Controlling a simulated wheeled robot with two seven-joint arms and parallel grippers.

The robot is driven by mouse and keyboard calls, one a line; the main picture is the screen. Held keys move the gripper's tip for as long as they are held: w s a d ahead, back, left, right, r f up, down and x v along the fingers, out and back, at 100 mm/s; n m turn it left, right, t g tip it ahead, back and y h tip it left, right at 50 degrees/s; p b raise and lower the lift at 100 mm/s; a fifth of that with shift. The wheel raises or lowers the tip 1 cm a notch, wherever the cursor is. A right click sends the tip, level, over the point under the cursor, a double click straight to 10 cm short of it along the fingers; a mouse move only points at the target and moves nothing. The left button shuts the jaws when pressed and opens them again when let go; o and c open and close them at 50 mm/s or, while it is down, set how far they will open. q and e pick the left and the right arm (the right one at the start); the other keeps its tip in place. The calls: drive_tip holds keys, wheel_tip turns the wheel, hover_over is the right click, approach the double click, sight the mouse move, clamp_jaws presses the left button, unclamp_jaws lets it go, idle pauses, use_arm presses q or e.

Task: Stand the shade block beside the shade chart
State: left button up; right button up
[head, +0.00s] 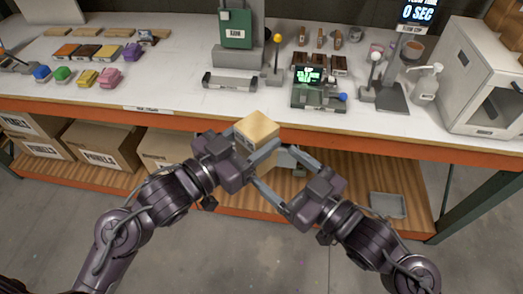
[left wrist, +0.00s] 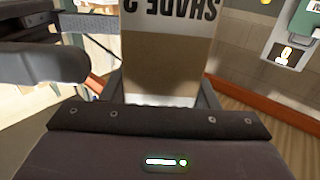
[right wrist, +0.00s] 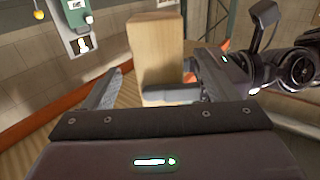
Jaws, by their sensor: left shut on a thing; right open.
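The shade block (head: 257,128) is a pale wooden block held in front of the bench's front edge. Its upside-down lettering, reading "SHADE", shows in the left wrist view (left wrist: 165,60). My left gripper (head: 254,143) is shut on it. My right gripper (head: 278,167) is open, just below and to the right of the block. In the right wrist view the block (right wrist: 157,55) stands upright between the lines of the open fingers; I cannot tell whether they touch it. I cannot pick out the shade chart with certainty.
The white bench top (head: 170,75) has clear room at its front left. A grey labelled holder (head: 230,82), a green machine (head: 237,28), a small screen device (head: 318,90) and a white cabinet (head: 480,85) stand on it.

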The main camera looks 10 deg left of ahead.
sight(255, 149)
drive_tip(key=x, duration=0.7)
drive_tip(key=shift+w+a, duration=0.15)
drive_tip(key=shift+a, duration=0.1)
drive_tip(key=c, duration=1)
use_arm(q)
drive_tip(key=o, duration=0.9)
use_arm(e)
drive_tip(key=c, duration=0.3)
use_arm(q)
drive_tip(key=o, duration=0.3)
